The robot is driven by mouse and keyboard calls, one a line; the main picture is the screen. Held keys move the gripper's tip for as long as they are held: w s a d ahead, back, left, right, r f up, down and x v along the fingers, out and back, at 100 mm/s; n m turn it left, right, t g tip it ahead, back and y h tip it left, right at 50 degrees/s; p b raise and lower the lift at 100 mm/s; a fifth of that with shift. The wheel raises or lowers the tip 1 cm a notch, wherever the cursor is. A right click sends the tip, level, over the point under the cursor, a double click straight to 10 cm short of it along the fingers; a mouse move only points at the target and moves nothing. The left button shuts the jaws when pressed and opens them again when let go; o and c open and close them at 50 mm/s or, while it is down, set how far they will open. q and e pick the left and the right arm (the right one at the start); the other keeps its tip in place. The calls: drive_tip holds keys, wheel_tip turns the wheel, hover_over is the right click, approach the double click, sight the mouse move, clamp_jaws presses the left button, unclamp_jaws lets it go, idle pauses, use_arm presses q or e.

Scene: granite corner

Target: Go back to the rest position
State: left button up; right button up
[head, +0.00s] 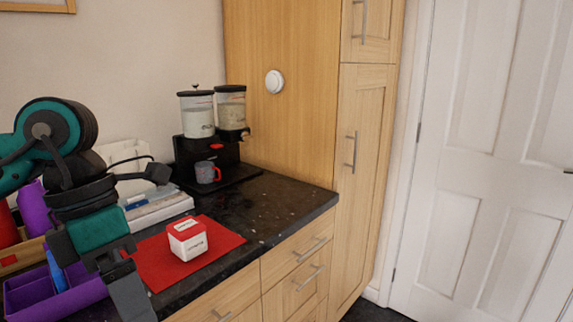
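My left arm comes in from the left over the counter, and its dark grey gripper (128,286) points down near the front edge. I cannot tell whether its fingers are open or shut. A small white box with a red top (187,240) stands upright on a red mat (150,262), to the right of the gripper and apart from it. My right gripper is not in view.
A purple tray (33,297) lies at the lower left, partly behind my arm. A two-canister dispenser (212,115) with a grey and red mug (206,172) stands at the back. Books (158,208) lie behind the mat. The dark counter (285,205) is clear at right.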

use_arm(q)
drive_tip(key=s+d+r+n+g+h, duration=0.2)
drive_tip(key=d+n+g+h, duration=0.2)
drive_tip(key=d+h, duration=1.35)
drive_tip(key=w+a+f+n+t, duration=0.2)
drive_tip(key=w+f+n+t, duration=0.15)
drive_tip(key=n+t, duration=0.65)
drive_tip(key=w+a+f+n+t, duration=0.2)
drive_tip(key=w+n+t, duration=0.3)
drive_tip(key=n+t, duration=0.45)
drive_tip(key=w+a+f+n+t+y, duration=0.2)
drive_tip(key=a+f+n+t+y, duration=0.25)
drive_tip(key=f+n+y, duration=0.6)
drive_tip(key=s+a+f+n+g+y, duration=0.3)
drive_tip(key=s+f, duration=0.3)
drive_tip(key=f, duration=0.5)
drive_tip(key=s+a+f+n+g+y, duration=0.4)
drive_tip(key=s+f, duration=0.3)
drive_tip(key=f, duration=0.5)
drive_tip(key=shift+a+n+g, duration=0.5)
drive_tip(key=shift+a+n, duration=0.1)
drive_tip(key=shift+n, duration=0.2)
